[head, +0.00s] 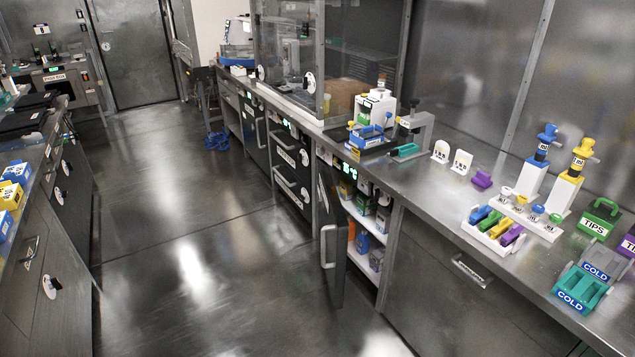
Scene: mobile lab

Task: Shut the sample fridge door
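The fridge door (337,262) stands open under the right-hand counter, swung out into the aisle. Its pale vertical handle (324,246) is on the side facing left. Behind the door, the fridge interior shows white shelves (367,225) with several small boxes and containers on them. The door hides part of the interior. Neither of my grippers is in view.
Closed drawers (290,180) lie left of the fridge. The aisle floor (200,260) is clear near the door.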

